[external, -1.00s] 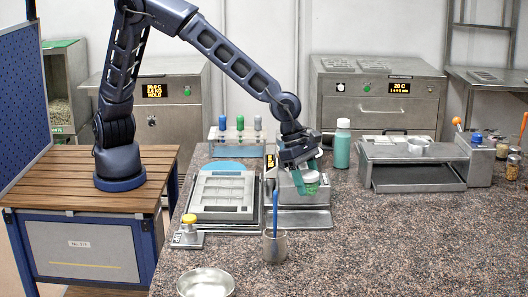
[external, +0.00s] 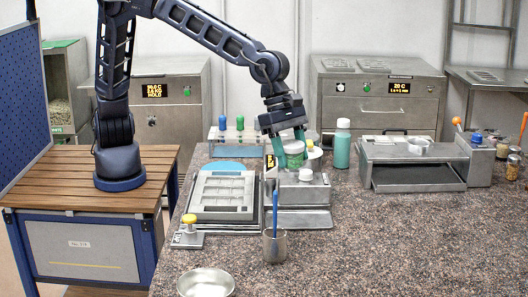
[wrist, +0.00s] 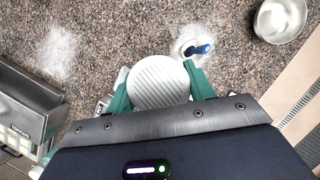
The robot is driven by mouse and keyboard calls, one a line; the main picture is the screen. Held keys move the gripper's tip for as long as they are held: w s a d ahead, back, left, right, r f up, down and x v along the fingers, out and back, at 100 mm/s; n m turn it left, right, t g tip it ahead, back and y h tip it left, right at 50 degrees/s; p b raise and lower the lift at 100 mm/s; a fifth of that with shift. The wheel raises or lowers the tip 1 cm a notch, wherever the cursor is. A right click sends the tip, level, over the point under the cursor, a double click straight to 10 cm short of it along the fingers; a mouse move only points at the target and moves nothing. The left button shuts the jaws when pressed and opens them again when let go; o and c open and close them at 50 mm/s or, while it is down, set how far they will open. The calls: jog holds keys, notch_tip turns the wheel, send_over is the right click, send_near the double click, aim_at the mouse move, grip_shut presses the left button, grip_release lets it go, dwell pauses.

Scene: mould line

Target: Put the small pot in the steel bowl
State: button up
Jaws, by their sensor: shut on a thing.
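The small pot (external: 294,147), with a white top and a greenish body, is between the green fingertips of my gripper (external: 290,150). It is held above the steel box of the bench unit, apart from it. In the wrist view its round white ribbed lid (wrist: 158,82) fills the gap between the fingers (wrist: 160,88). The steel bowl (external: 206,284) stands at the front left of the speckled counter. It shows empty at the top right of the wrist view (wrist: 280,18).
A steel cup (external: 275,246) with a blue pen stands between my gripper and the bowl. A grey mould tray (external: 222,212) lies to the left. A green bottle (external: 341,148) stands behind right. The counter's front right is clear.

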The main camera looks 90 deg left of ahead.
jog(key=s+d+r+m+g, duration=0.1)
jog(key=s+d+r+m, duration=0.1)
jog(key=s+d, duration=0.85)
jog(key=s+d+r+m, duration=0.2)
jog(key=s+d+m, duration=0.1)
jog(key=s+d, duration=0.7)
jog(key=shift+h, duration=0.5)
jog(key=f, duration=0.6)
jog(key=w+d+f, duration=0.1)
jog(key=f, duration=1.2)
jog(key=shift+w+d+f, duration=0.15)
jog(key=shift+w+f, duration=0.1)
jog(key=shift+w, duration=0.05)
jog(key=shift+f, duration=0.6)
jog(key=o, duration=1)
jog(key=shift+o, duration=0.2)
jog(key=shift+r, duration=0.1)
